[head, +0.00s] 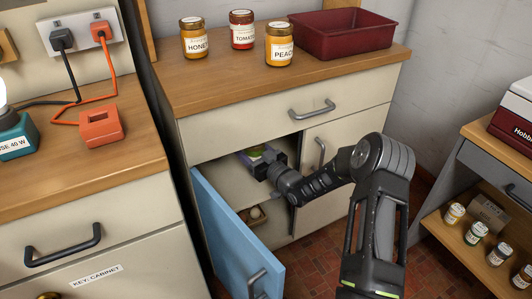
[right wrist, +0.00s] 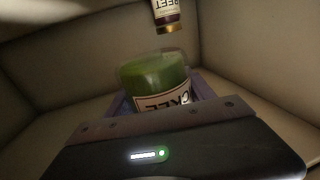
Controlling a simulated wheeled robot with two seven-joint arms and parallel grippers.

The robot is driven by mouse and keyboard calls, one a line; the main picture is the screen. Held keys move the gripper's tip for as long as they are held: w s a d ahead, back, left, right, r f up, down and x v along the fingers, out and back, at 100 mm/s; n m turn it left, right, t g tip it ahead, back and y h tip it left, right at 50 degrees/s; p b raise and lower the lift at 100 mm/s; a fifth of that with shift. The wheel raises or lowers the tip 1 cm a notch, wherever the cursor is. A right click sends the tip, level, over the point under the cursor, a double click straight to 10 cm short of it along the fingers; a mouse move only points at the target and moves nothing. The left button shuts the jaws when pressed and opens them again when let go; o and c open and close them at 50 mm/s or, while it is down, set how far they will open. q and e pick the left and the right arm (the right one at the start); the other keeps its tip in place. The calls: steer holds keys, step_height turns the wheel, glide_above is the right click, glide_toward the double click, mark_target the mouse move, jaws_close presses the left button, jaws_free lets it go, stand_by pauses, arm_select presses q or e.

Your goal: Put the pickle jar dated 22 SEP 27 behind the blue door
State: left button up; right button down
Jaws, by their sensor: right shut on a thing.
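The blue door (head: 235,240) stands open at the left of the middle cabinet. My right gripper (head: 268,170) reaches into the upper compartment behind it. In the right wrist view a green jar (right wrist: 155,75) with a partly hidden white label (right wrist: 165,102) is directly ahead of the gripper, which is shut on it. The label's letters look upside down, and no date is legible. A purple-blue edge (right wrist: 205,85) shows around the jar; it also shows in the head view (head: 268,151). My left gripper is out of view.
Another jar (right wrist: 167,15) stands deeper in the compartment. Honey (head: 194,40), tomato (head: 241,30) and peach (head: 279,45) jars and a red tray (head: 343,38) stand on the counter. Several jars (head: 475,234) are on the right shelf. A brownish item (head: 257,213) lies in the lower compartment.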

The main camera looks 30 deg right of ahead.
steer(key=shift+f+b, duration=0.95)
steer(key=shift+f, duration=2.05)
steer(key=shift+f+b, duration=0.65)
steer(key=shift+f, duration=1.25)
steer(key=shift+f, duration=0.15)
steer(key=shift+c, duration=1.8)
jaws_free()
